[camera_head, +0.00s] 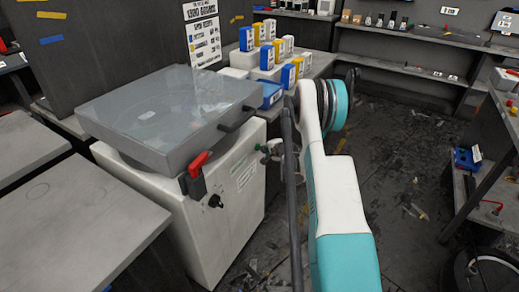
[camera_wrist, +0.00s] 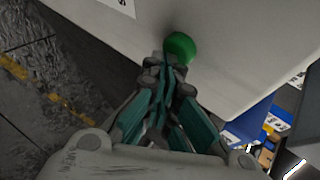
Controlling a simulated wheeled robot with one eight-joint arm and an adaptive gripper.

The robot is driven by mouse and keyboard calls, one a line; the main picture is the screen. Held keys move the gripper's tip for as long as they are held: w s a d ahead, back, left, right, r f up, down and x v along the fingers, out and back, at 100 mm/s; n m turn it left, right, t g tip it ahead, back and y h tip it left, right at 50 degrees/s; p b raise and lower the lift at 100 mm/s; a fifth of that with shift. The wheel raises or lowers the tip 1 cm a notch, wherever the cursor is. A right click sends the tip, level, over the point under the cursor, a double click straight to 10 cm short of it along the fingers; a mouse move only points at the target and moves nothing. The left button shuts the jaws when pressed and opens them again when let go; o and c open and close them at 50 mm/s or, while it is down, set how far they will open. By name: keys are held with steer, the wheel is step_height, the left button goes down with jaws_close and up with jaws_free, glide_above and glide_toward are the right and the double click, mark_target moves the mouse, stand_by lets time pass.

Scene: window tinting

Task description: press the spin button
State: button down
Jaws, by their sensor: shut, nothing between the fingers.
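A green round button (camera_wrist: 181,47) sticks out from the white side of a machine in the wrist view. In the head view a small green spot (camera_head: 264,148) shows on the machine's right side, beside my gripper (camera_head: 270,153). In the wrist view my gripper (camera_wrist: 165,66) is shut and empty, its fingertips right at the lower left edge of the button. I cannot tell whether they touch it. The white machine (camera_head: 226,232) has a grey, see-through lid (camera_head: 165,105), which is down. Any word marking the button is not readable.
The machine's front has a red handle (camera_head: 198,165) and a black knob (camera_head: 215,201). Blue, yellow and white bottles (camera_head: 247,40) stand behind the machine. A grey table (camera_head: 75,225) is at the left. The floor (camera_head: 400,165) at the right is littered but mostly open.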

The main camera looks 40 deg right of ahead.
steer(key=shift+w+a, duration=0.1)
steer(key=shift+w, duration=0.15)
steer(key=shift+s, duration=0.2)
stand_by(0.4)
steer(key=shift+s+d, duration=0.35)
steer(key=shift+s, duration=0.35)
steer(key=s, duration=0.1)
steer(key=s+d, duration=0.1)
steer(key=s, duration=0.1)
steer(key=s+d, duration=0.1)
steer(key=shift+s, duration=0.35)
stand_by(0.7)
